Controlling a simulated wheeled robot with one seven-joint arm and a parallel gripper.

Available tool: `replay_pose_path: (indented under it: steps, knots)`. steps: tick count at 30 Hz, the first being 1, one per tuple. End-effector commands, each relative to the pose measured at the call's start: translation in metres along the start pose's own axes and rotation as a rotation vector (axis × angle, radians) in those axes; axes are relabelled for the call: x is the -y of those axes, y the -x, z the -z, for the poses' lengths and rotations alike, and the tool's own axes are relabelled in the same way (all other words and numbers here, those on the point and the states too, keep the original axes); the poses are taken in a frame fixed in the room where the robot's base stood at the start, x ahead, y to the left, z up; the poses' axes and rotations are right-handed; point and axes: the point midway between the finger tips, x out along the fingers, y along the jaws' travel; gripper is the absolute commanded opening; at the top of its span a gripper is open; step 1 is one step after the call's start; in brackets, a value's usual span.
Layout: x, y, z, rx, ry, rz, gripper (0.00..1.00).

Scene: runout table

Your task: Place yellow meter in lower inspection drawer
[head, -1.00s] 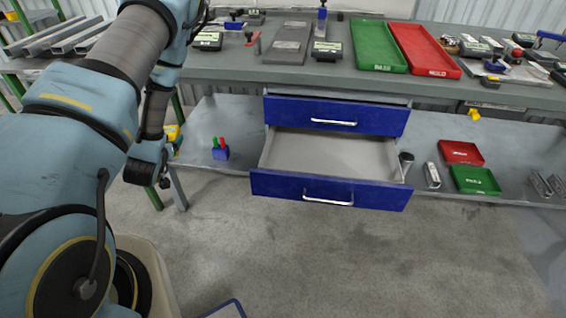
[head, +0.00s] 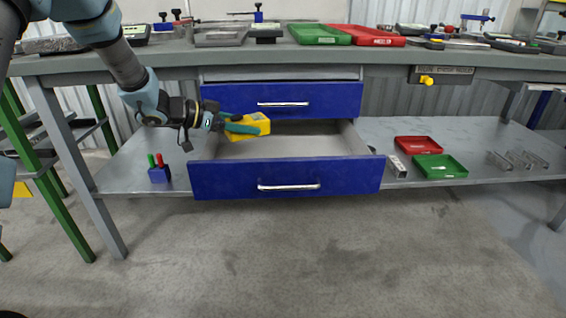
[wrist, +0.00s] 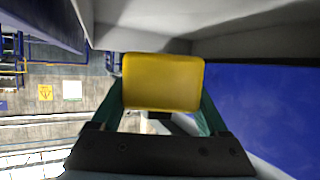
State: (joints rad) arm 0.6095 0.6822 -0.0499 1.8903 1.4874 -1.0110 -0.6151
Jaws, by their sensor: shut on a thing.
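The yellow meter (head: 248,126) is held in my gripper (head: 238,124), whose green fingers are shut on it. In the wrist view the meter (wrist: 163,82) fills the middle between the two fingers. The lower inspection drawer (head: 285,179) is blue with a silver handle and is pulled open, its grey inside empty where I can see. In the head view the meter is over the left rear part of the open drawer, below the upper drawer (head: 284,101). Whether the meter touches the drawer floor I cannot tell.
The upper blue drawer is shut above the open one. The grey shelf (head: 122,172) holds a blue holder (head: 160,173) at left, and red (head: 418,145) and green (head: 439,166) trays at right. The workbench top (head: 420,58) overhangs the drawers.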

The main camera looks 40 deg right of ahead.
Motion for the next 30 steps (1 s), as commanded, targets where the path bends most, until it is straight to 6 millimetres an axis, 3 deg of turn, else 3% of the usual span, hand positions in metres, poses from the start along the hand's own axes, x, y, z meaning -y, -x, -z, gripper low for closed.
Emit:
replay_pose_path:
  steps: [5,15,25,30]
  knots:
    - [-0.004,-0.019,0.0,0.0,-0.011,-0.029,0.07]
    - [-0.006,-0.097,-0.007,-0.001,-0.011,-0.029,0.07]
    - [-0.007,-0.125,-0.008,-0.001,-0.01,-0.028,0.07]
    - [-0.008,-0.151,-0.014,-0.001,-0.01,-0.029,0.07]
